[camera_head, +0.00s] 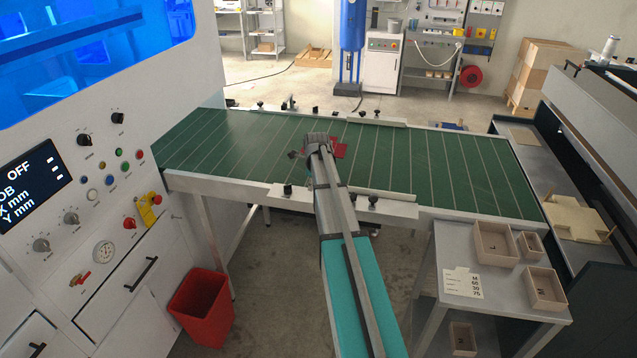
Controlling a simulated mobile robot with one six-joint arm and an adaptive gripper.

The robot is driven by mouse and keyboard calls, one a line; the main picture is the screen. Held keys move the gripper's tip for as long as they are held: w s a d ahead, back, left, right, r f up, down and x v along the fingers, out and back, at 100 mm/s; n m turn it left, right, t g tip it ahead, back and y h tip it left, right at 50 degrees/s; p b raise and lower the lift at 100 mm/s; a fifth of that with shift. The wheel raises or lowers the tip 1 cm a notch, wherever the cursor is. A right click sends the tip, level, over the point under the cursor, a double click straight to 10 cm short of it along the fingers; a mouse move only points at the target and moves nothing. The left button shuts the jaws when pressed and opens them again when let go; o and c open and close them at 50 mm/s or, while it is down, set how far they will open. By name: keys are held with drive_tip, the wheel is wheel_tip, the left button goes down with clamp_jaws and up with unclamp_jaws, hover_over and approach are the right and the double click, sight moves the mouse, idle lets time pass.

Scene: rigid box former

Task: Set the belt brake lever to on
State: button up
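My gripper (318,140) is over the middle of the green belt table (230,138), at the end of my outstretched arm. Its fingers are small and seen from behind, so I cannot tell whether they are open or shut. A flat red piece (339,149) shows beside the gripper, over the belt; I cannot tell whether they touch. No lever is clearly marked as the belt brake. A small red-handled lever (80,278) is on the white machine's lower panel at the left, well apart from my gripper. Its label is not readable.
The white machine's panel has knobs, buttons, a gauge (104,252) and a display reading OFF (32,182). Rails with dark knobs line the belt table. A red bin (203,306) stands on the floor. A side table at the right holds trays (496,243) and a card (462,283).

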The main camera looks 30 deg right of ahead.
drive_tip(key=shift+o, duration=1.3)
drive_tip(key=shift+d, duration=0.2)
drive_tip(key=shift+s, duration=0.15)
